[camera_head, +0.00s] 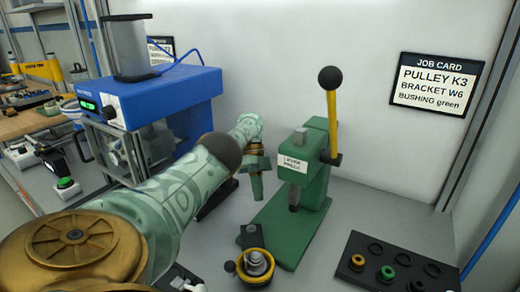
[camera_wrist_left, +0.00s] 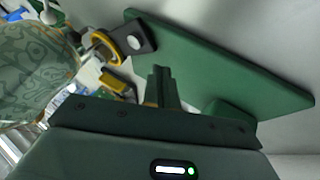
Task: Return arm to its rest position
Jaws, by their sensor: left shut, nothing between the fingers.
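My left arm (camera_head: 180,205), patterned pale green with brass-coloured joints, comes in from the left and reaches across the bench. My left gripper (camera_head: 257,187) hangs fingers down just left of the green lever press (camera_head: 310,180), apart from its column. In the left wrist view the gripper (camera_wrist_left: 159,72) has its fingers together with nothing between them, over the press's green base plate (camera_wrist_left: 220,60). A yellow-ringed part with a grey centre (camera_head: 256,264) sits in front of the press; it also shows in the left wrist view (camera_wrist_left: 98,40). My right gripper is not in view.
A blue-topped machine (camera_head: 165,90) stands behind my arm on the left. The press's yellow lever with black knob (camera_head: 330,80) rises upright. A black tray (camera_head: 375,245) with several round parts lies at right. A job card (camera_head: 433,85) hangs on the wall.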

